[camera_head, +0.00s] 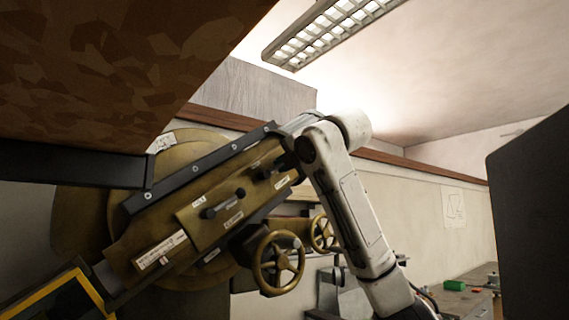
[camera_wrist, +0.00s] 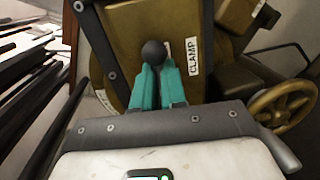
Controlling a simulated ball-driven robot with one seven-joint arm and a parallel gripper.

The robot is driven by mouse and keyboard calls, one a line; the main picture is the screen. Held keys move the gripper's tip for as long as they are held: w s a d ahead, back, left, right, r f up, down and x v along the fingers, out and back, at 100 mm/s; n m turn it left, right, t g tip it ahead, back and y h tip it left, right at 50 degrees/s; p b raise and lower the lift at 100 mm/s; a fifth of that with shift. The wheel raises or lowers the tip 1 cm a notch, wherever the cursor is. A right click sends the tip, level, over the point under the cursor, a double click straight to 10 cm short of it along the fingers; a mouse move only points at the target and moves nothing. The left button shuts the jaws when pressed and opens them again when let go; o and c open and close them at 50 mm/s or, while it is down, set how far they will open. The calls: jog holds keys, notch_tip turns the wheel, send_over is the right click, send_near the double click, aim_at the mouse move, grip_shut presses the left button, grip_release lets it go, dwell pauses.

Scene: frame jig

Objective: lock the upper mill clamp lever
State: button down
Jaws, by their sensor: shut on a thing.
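The mill (camera_head: 205,215) is a tilted brass-coloured machine with black rails in the head view. In the wrist view, my gripper (camera_wrist: 156,70) has its teal fingers closed on a black ball knob (camera_wrist: 154,50), the end of a clamp lever. A white label reading CLAMP (camera_wrist: 193,57) is just right of the knob. The lever's shaft is mostly hidden between the fingers, so its angle is unclear. In the head view, my white arm reaches the mill's upper right end, and the fingers there are too small to make out.
Two more black knobs (camera_head: 208,212) and (camera_head: 240,193) stand on the mill's face. Brass handwheels (camera_head: 278,263) sit below; one also shows in the wrist view (camera_wrist: 281,104). A brown panel (camera_head: 110,70) overhangs at upper left. A bench with a green object (camera_head: 454,285) is at lower right.

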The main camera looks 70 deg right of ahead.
jog(key=shift+d, duration=0.1)
jog(key=c, duration=1.2)
grip_release()
jog(key=b+v, duration=0.3)
jog(key=v, duration=0.8)
jog(key=shift+w, duration=0.1)
